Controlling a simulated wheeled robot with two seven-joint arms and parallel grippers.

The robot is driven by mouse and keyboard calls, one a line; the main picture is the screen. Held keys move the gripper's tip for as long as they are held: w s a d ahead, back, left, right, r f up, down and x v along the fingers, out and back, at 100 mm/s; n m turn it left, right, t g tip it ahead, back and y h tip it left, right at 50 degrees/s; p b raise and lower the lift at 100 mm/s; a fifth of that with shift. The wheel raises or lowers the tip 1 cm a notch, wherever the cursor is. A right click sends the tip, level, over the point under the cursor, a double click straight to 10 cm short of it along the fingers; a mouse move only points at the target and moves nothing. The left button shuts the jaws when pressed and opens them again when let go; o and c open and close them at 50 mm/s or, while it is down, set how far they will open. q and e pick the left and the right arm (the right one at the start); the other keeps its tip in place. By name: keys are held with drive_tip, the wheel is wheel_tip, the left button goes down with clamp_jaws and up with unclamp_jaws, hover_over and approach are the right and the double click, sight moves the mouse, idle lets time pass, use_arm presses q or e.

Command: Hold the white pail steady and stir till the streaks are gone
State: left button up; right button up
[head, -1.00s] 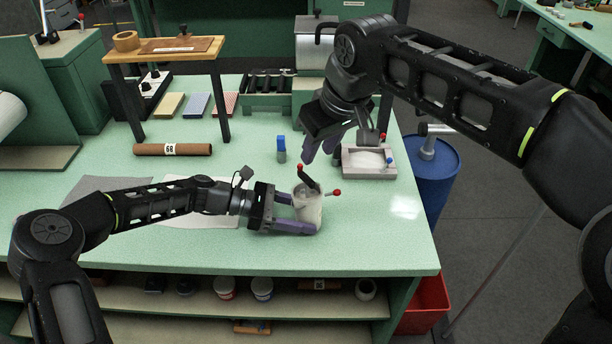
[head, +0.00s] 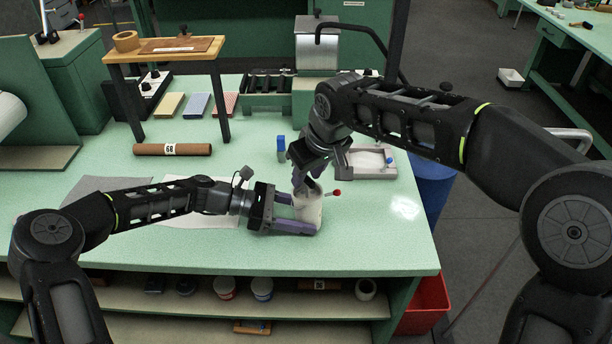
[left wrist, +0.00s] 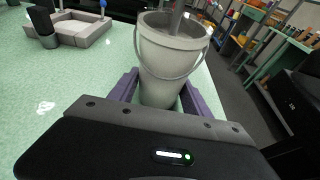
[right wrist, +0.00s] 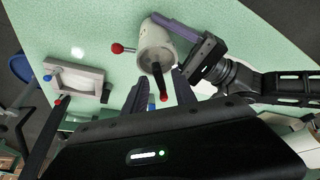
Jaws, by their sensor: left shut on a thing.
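The white pail (head: 308,212) stands upright on the green table near its front edge. My left gripper (head: 294,213) is shut on the pail, one finger on each side; the left wrist view shows the pail (left wrist: 172,62) between the fingers with its wire handle hanging in front. A dark stirring stick with a red end (right wrist: 158,80) sticks out of the pail, and its grey shaft shows in the left wrist view (left wrist: 177,18). My right gripper (head: 309,182) is open just above the pail; in the right wrist view its fingers (right wrist: 158,92) are apart on either side of the stick.
A red-knobbed rod (head: 333,193) juts out on the pail's right. A pale tray (head: 372,174) with a blue knob lies behind right, and a blue-capped bottle (head: 281,148) behind. A brown roll (head: 173,149) lies at left. The table's front right is clear.

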drive_tip(key=shift+x, duration=0.75)
drive_tip(key=shift+c, duration=0.4)
clamp_jaws()
